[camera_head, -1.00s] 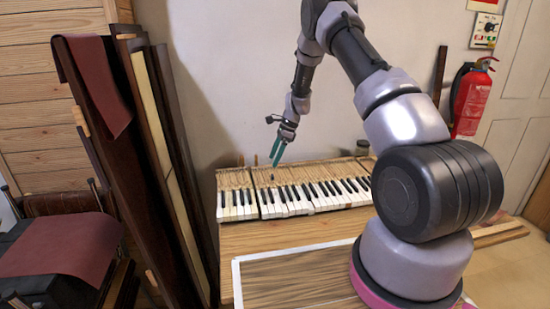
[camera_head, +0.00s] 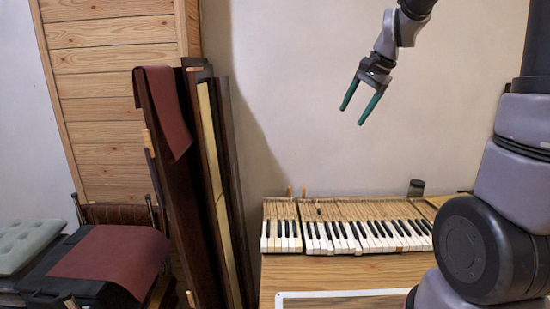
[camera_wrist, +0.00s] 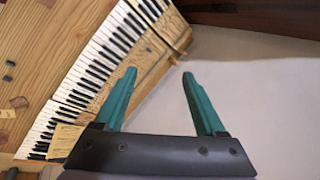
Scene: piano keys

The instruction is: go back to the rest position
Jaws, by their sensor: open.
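My gripper (camera_head: 359,104) hangs in the air in front of the wall, well above the piano keys, with its two green fingers spread and nothing between them. In the wrist view my gripper (camera_wrist: 158,88) also shows open and empty. The piano keyboard (camera_head: 345,238), with white and black keys and a wooden action behind them, lies on a wooden bench (camera_head: 330,275). In the wrist view the keyboard (camera_wrist: 98,62) runs slantwise at the left, apart from the fingers.
Dark wooden boards (camera_head: 180,190) lean upright left of the keyboard. A red cloth (camera_head: 112,252) lies over a black case farther left. A small dark jar (camera_head: 416,188) stands behind the keys. The space around my gripper is free, with the wall behind it.

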